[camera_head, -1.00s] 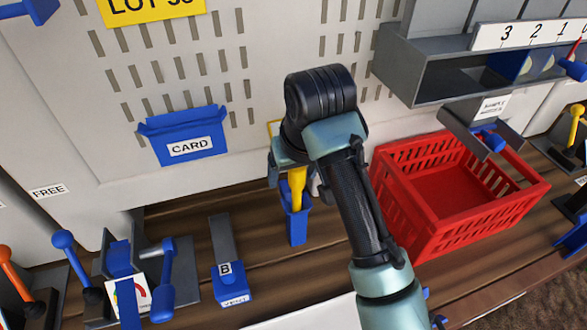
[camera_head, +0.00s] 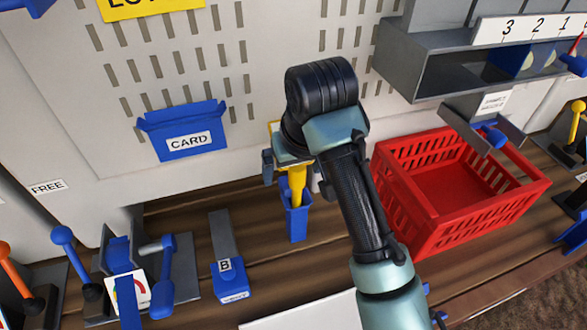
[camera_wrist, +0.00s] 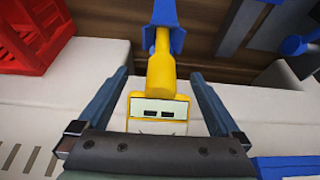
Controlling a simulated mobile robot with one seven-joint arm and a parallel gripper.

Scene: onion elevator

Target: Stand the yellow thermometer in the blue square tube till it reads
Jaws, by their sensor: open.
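The yellow thermometer (camera_head: 297,185) stands with its lower end in the blue square tube (camera_head: 296,223) on the wooden bench. In the wrist view the thermometer (camera_wrist: 160,78) shows its head with a pale display holding two dark dashes; the tube (camera_wrist: 163,14) is at its far end. My gripper (camera_wrist: 157,88) is open, with one finger on each side of the thermometer's head and a visible gap to each. In the head view my gripper (camera_head: 288,168) is at the thermometer's top, partly hidden by my wrist.
A red basket (camera_head: 455,190) stands close to the right of my arm. A blue CARD holder (camera_head: 182,130) hangs on the wall behind. A block marked B (camera_head: 228,270) and blue levers (camera_head: 163,275) are at the left. Bare bench lies between the block and the tube.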

